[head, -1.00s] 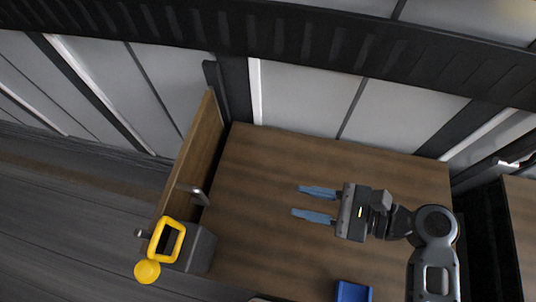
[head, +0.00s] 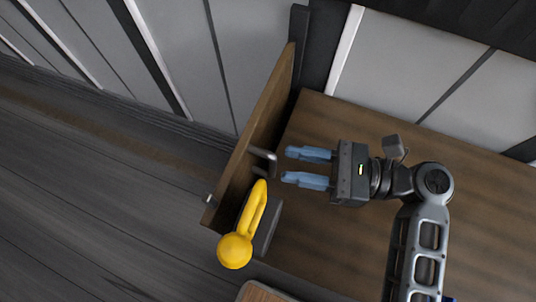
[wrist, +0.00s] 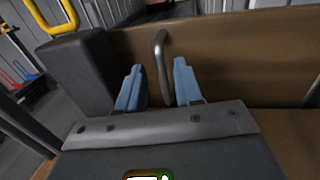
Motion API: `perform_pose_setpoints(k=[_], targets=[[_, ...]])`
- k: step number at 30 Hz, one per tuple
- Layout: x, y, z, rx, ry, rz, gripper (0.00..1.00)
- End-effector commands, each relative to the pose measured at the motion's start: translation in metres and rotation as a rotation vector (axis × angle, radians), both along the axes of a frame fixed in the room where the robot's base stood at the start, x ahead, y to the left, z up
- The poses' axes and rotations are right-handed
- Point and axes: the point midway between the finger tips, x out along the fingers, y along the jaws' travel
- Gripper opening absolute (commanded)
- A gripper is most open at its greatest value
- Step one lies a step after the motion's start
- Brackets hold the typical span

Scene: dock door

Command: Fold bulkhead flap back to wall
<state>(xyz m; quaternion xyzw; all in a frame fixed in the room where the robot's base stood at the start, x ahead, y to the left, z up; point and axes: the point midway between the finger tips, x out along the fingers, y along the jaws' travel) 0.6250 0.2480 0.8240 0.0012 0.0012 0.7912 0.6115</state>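The bulkhead flap (head: 268,112) is a brown wooden panel, standing out from the wall at an angle at the left edge of the wooden floor. A grey metal bar handle (head: 264,160) is fixed to its face. My gripper (head: 284,167) is open, its two blue fingers pointing at the handle from the right, a short gap away in the head view. In the wrist view the handle (wrist: 162,70) stands upright between and beyond the open fingers (wrist: 158,90). No contact shows. A dark hinge post (head: 299,40) stands at the flap's far end.
A grey block (head: 266,232) with a yellow loop (head: 252,205) and yellow ball (head: 235,251) stands at the flap's near end, close to my gripper. The grey wall (head: 385,60) is behind. Bare wooden floor (head: 330,240) lies below my arm.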

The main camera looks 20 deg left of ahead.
Motion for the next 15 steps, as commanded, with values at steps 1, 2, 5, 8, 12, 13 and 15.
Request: perform_pose_setpoints(k=[1,2,5,8,12,13,15], targets=[[-0.003,0.009,0.000,0.000,0.000,0.004,0.35],[-0.004,0.013,0.000,-0.001,0.000,0.004,0.35],[-0.008,0.027,0.000,0.000,0.000,0.002,0.35],[-0.010,0.038,0.000,0.000,0.000,0.002,0.35],[-0.012,0.046,0.000,0.000,0.000,0.000,0.35],[-0.012,0.046,0.000,0.000,0.000,0.000,0.35],[-0.012,0.047,0.000,0.000,0.000,-0.001,0.35]])
